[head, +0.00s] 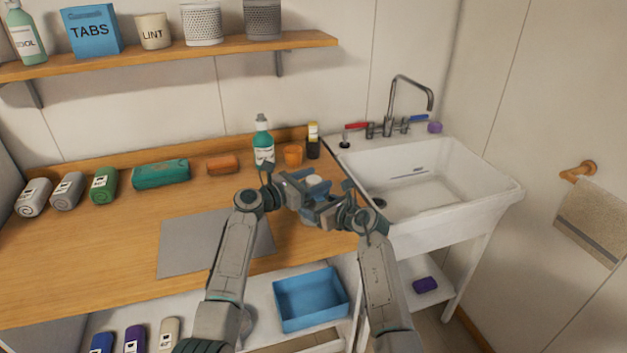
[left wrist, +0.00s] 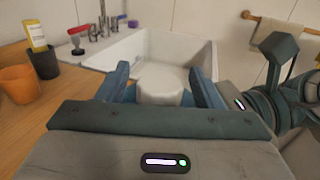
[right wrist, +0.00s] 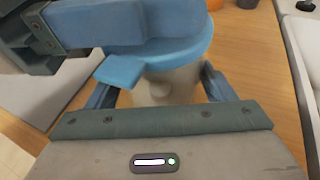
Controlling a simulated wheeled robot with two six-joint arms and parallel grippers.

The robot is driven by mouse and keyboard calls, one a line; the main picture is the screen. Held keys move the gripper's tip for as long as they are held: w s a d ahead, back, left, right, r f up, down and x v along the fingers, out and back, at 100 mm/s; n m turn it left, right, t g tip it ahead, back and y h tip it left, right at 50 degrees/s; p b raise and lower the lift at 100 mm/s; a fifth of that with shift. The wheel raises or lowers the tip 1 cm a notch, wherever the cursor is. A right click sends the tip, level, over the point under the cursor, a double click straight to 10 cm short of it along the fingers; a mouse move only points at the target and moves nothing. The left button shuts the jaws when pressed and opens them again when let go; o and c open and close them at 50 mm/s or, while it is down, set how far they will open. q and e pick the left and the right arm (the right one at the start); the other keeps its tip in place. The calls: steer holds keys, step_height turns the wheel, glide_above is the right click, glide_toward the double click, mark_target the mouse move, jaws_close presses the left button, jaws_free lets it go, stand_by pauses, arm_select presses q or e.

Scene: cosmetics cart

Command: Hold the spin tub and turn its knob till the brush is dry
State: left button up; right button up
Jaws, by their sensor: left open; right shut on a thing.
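The spin tub (right wrist: 182,76) has a pale body and a light blue lid (right wrist: 185,52) in the right wrist view. My right gripper (right wrist: 158,92) is shut on the tub's body, one finger at each side. A round white knob (left wrist: 163,82) stands between the fingers of my open left gripper (left wrist: 162,88), with gaps at its sides. In the head view the knob (head: 313,181) shows just above the grippers, and the rest of the tub is mostly hidden. My left gripper is above my right gripper there. I cannot make out the brush.
A teal bottle (head: 263,148), an orange cup (head: 293,155) and a dark cup (head: 313,150) stand behind the grippers. A grey mat (head: 187,250) lies on the wooden counter at left. The white sink (head: 490,192) is at right. A blue bin (head: 311,304) sits below.

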arm_select(q)
steer(key=c, duration=1)
steer(key=shift+o, duration=0.2)
steer(key=shift+s+n+t+y, duration=0.1)
steer(key=shift+n+t+y, duration=0.9)
steer(key=shift+t, duration=0.2)
steer(key=shift+n+t+y, duration=1.3)
steer(key=shift+y, duration=0.5)
steer(key=o, duration=1)
steer(key=shift+c, duration=0.2)
steer(key=v, duration=1.2)
